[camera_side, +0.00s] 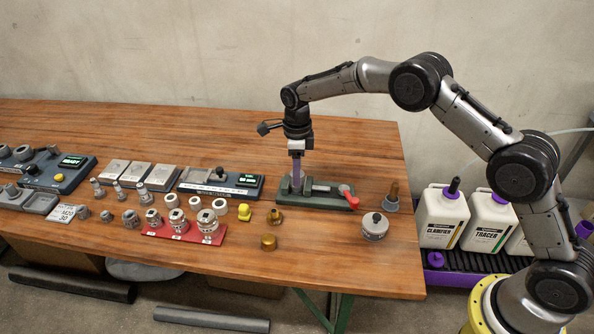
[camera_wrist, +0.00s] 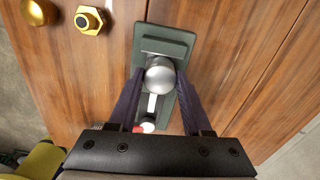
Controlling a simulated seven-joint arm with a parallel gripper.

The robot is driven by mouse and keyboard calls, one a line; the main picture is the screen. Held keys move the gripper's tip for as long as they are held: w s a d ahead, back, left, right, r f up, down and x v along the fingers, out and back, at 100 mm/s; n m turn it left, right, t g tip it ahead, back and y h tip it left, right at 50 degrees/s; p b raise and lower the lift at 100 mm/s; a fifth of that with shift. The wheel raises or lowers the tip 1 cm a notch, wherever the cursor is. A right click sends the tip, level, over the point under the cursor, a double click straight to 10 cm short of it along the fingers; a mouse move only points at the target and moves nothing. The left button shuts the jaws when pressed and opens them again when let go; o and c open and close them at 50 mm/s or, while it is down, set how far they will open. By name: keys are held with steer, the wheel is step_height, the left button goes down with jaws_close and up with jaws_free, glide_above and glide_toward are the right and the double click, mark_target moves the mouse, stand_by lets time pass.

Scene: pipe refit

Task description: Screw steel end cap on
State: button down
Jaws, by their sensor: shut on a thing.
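The steel end cap (camera_wrist: 160,76) shows in the wrist view as a round, bright grey piece between the purple fingers of my gripper (camera_side: 297,178). My gripper points straight down and is shut on the cap, directly over the green vise (camera_side: 327,201). The vise has a red handle (camera_side: 349,196) on its right side in the side view; the vise's green base also shows in the wrist view (camera_wrist: 165,42). In the side view my fingers hide the cap. What is below the cap is hidden, so I cannot tell how far it sits on a thread.
A red tray (camera_side: 186,233) of fittings and several grey parts fill the left.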

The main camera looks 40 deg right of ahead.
steer(key=shift+f+m, duration=0.15)
steer(key=shift+m, duration=0.35)
steer(key=m, duration=0.5)
steer(key=shift+m, duration=0.3)
steer(key=shift+s, duration=0.1)
steer(key=c, duration=0.5)
jaws_free()
steer(key=n, duration=0.4)
steer(key=shift+n, duration=1.1)
